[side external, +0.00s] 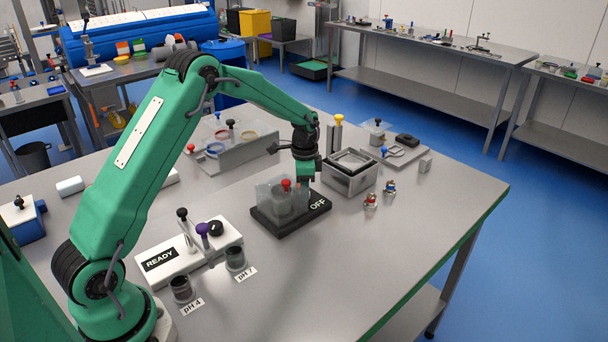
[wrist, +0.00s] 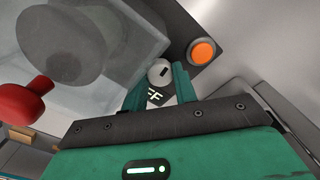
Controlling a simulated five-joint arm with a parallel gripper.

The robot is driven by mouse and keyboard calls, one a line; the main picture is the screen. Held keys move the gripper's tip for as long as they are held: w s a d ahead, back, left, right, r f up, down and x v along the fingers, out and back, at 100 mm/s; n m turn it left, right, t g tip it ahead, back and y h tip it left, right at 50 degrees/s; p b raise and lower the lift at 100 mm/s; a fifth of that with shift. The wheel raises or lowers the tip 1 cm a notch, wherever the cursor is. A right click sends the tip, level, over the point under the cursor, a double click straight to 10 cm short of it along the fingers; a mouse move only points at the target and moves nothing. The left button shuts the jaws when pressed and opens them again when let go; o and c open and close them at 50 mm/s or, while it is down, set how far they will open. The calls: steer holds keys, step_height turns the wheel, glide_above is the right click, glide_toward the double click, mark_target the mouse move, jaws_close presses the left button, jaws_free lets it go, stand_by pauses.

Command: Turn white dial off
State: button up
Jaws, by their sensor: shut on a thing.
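The white dial (wrist: 158,73) shows in the wrist view as a small round knob with a dark mark, on a black base (wrist: 168,18). My gripper (wrist: 159,82) has a green finger on each side of the dial and is shut on it. Part of an OFF label (wrist: 155,96) shows between the fingers. In the side view, my gripper (side external: 304,180) reaches down at the back of the black base (side external: 284,229), and its body hides the dial. The OFF label (side external: 317,205) is readable there, on the right end of the base.
A clear tub with a red knob (side external: 286,184) stands on the base beside my gripper. An orange round button or lamp (wrist: 202,52) sits close to the dial. A metal box (side external: 349,183) stands just right of my gripper. The table's front right is clear.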

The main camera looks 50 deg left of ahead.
steer(key=o, duration=0.8)
steer(key=shift+r, duration=0.1)
steer(key=shift+o, duration=0.9)
steer(key=shift+s, duration=0.1)
steer(key=shift+f+n, duration=0.2)
steer(key=shift+n, duration=0.1)
